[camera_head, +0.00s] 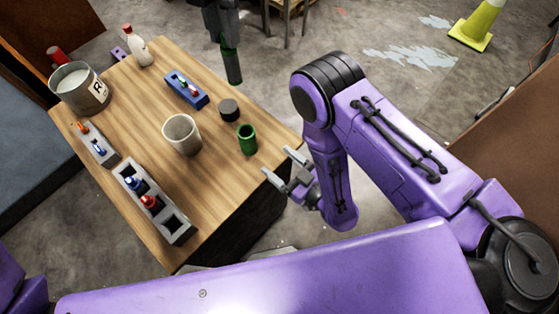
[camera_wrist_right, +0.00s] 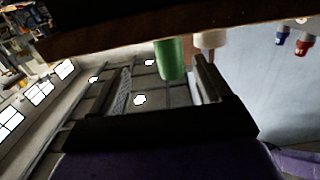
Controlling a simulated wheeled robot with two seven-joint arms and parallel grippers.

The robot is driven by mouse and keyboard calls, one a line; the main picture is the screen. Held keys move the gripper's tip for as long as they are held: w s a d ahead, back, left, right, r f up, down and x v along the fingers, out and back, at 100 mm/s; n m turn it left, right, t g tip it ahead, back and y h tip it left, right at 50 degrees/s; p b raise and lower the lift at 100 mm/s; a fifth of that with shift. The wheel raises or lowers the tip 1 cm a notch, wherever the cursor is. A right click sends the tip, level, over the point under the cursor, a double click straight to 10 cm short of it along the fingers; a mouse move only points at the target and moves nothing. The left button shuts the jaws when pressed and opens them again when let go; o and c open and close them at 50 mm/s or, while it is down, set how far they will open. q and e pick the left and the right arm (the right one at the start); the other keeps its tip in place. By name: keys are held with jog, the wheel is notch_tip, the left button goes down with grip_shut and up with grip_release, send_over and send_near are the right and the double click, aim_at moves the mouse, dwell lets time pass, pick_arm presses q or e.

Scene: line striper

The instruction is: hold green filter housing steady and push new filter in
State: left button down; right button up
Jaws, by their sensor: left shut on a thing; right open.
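A hollow green cylinder (camera_head: 247,139), which looks like the filter housing, stands upright near the table's right edge. It also shows in the right wrist view (camera_wrist_right: 170,60), which is upside down. My right gripper (camera_head: 276,173) is open and empty just off that edge, below and right of the cylinder and apart from it. Its spread fingers also show in the right wrist view (camera_wrist_right: 160,88). A darker green cylinder (camera_head: 231,66) hangs from a dark grey fitting (camera_head: 222,22) beyond the table. I cannot make out my left gripper. I cannot identify the new filter.
A cream cup (camera_head: 182,134) and a dark round cap (camera_head: 229,110) stand close to the green cylinder. The wooden table (camera_head: 215,185) also bears a paint bucket (camera_head: 80,90), a white bottle (camera_head: 137,48), a blue holder (camera_head: 186,89) and grey racks (camera_head: 155,205). A yellow cone (camera_head: 476,27) stands behind.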

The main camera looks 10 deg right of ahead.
aim_at(254, 146)
pick_arm(q)
jog(key=shift+s+r, duration=0.2)
jog(key=shift+s, duration=0.1)
pick_arm(e)
jog(key=shift+s+a+r, duration=0.1)
jog(key=shift+a+r, duration=0.1)
jog(key=shift+a, duration=0.1)
jog(key=shift+w+a+r, duration=0.2)
jog(key=shift+w+a, duration=0.15)
jog(key=shift+a, duration=0.15)
jog(key=shift+w+a+r, duration=0.15)
jog(key=shift+w+a, duration=0.2)
jog(key=shift+a, duration=0.15)
pick_arm(q)
jog(key=shift+s, duration=0.3)
pick_arm(e)
jog(key=x, duration=0.7)
jog(key=shift+w+f, duration=0.25)
jog(key=shift+w, duration=0.15)
jog(key=shift+w+a+r, duration=0.1)
jog(key=shift+w+a, duration=0.15)
jog(key=shift+a, duration=0.2)
pick_arm(q)
jog(key=shift+s+r, duration=0.15)
jog(key=shift+s, duration=0.15)
